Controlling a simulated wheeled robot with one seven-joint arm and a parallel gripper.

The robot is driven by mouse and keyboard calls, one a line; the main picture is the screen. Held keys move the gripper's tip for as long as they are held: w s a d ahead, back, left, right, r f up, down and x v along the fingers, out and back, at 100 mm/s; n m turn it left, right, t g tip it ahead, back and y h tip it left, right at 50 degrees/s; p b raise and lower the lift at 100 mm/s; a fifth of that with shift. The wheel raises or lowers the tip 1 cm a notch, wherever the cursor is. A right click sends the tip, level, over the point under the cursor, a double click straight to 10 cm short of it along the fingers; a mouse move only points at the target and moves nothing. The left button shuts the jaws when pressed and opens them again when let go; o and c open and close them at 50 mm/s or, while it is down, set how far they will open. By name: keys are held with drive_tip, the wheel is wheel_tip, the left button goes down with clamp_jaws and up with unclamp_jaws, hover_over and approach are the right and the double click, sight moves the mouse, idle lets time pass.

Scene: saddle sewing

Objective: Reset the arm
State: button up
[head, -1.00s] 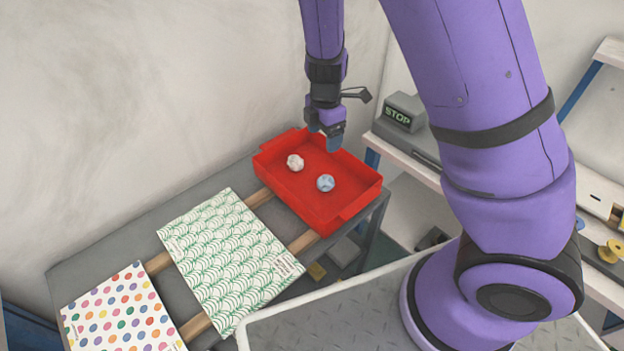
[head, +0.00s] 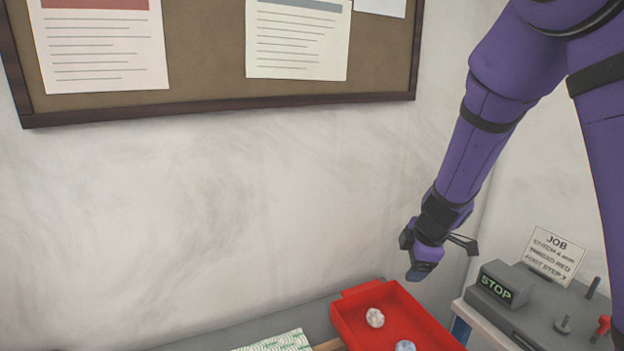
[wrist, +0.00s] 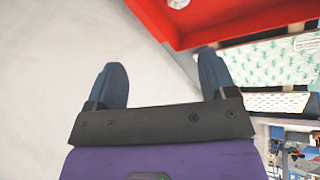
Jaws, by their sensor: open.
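My purple arm reaches down from the upper right in the head view. My gripper (head: 420,268) hangs above the back of the red tray (head: 349,318), apart from it. In the wrist view my gripper (wrist: 165,82) shows two dark blue fingers spread wide with nothing between them. The red tray also shows at the top of the wrist view (wrist: 235,28). A white ball (head: 375,317) and a light blue ball (head: 405,346) lie in the tray; the blue one is cut by the frame's lower edge.
A grey device with a STOP sign (head: 497,285) and a JOB card (head: 553,255) stand at the right. A green-patterned sheet (head: 280,342) lies left of the tray. A notice board (head: 200,98) hangs on the wall. The air left of my gripper is clear.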

drive_tip(key=d+r+m+t+h, duration=0.2)
drive_tip(key=d+r+m+t, duration=0.3)
drive_tip(key=r, duration=0.7)
drive_tip(key=s+d+r+m+h, duration=0.2)
drive_tip(key=s+d+r+m, duration=0.5)
drive_tip(key=s+a+r+m+g+y, duration=0.1)
drive_tip(key=s+a+r+m+g, duration=0.1)
drive_tip(key=s, duration=0.8)
drive_tip(key=s+a+r+m+g+y, duration=0.1)
drive_tip(key=s+a+r+m, duration=0.1)
drive_tip(key=s, duration=0.9)
drive_tip(key=shift+a+m+g, duration=0.4)
drive_tip(key=shift+a+m, duration=0.2)
drive_tip(key=shift+m, duration=0.1)
